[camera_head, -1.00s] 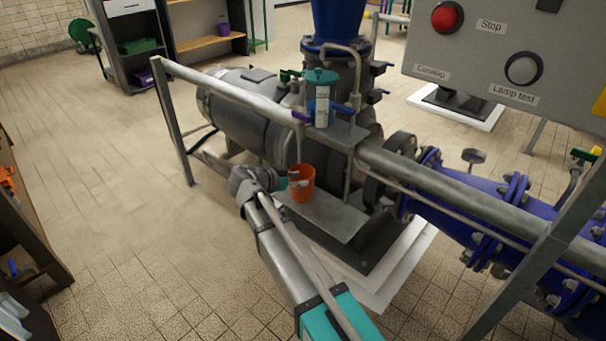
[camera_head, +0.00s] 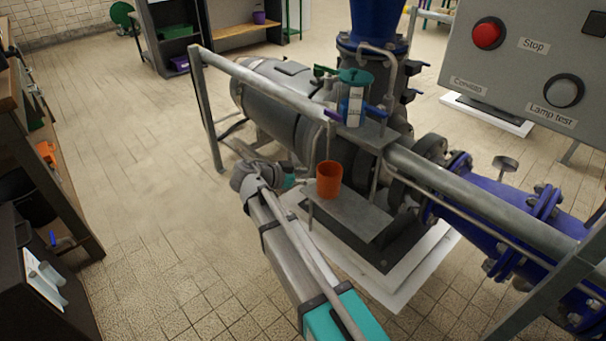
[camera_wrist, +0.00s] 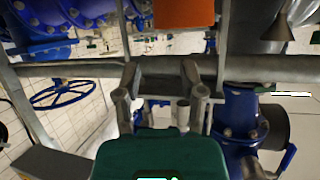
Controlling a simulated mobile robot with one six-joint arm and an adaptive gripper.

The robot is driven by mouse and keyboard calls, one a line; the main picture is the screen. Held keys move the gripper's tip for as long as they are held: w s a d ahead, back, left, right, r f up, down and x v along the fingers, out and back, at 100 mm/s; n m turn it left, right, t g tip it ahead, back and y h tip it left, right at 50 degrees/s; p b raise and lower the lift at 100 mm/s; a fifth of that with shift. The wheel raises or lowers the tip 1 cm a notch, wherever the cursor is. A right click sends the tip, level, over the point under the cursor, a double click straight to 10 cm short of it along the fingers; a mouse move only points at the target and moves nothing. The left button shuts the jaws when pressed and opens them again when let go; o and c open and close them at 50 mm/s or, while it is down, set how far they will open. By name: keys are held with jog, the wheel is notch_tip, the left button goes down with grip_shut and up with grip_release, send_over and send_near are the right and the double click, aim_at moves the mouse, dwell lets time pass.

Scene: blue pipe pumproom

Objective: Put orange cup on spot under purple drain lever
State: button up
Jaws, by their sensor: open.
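The orange cup (camera_head: 329,181) stands upright on a grey metal plate (camera_head: 352,215) at the side of the pump. The purple drain lever (camera_head: 332,115) is above it on the unit by the rail, and a thin pipe (camera_head: 327,146) comes down close to the cup's mouth. The marked spot itself cannot be seen. My gripper (camera_head: 291,179) is just left of the cup, apart from it. In the wrist view my gripper (camera_wrist: 163,98) is open with nothing between its fingers, and the orange cup (camera_wrist: 185,12) shows at the top edge.
A grey rail (camera_head: 265,88) runs above the plate, with a post at left. A teal-topped canister (camera_head: 355,97) stands by the rail above the cup. A control panel (camera_head: 530,65) is at upper right. The tiled floor (camera_head: 150,190) at left is clear beside a shelf.

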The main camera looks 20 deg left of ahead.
dwell(0.5)
jog(key=w+d+f+g, duration=0.1)
jog(key=d, duration=0.4)
jog(key=w+d+f+n+g, duration=0.1)
jog(key=d+f, duration=0.1)
jog(key=d, duration=0.3)
jog(key=d+f+g, duration=0.1)
jog(key=d+g, duration=0.1)
jog(key=d, duration=0.3)
jog(key=shift+w+d+f+n, duration=0.2)
jog(key=shift+w+n, duration=0.1)
jog(key=shift+w, duration=0.1)
jog(key=s+d+f+n+g+y, duration=0.2)
jog(key=s+d, duration=0.1)
jog(key=d, duration=0.7)
jog(key=s+d+f+n+g+y, duration=0.2)
jog(key=s+d+y, duration=0.1)
jog(key=d, duration=0.8)
jog(key=s+d+f+n+g+y, duration=0.1)
jog(key=s+d+f+g+y, duration=0.1)
jog(key=d, duration=0.8)
jog(key=shift+s+d+f+n+g+y, duration=0.3)
jog(key=shift+s+d+f+n+g, duration=0.15)
jog(key=shift+s, duration=0.75)
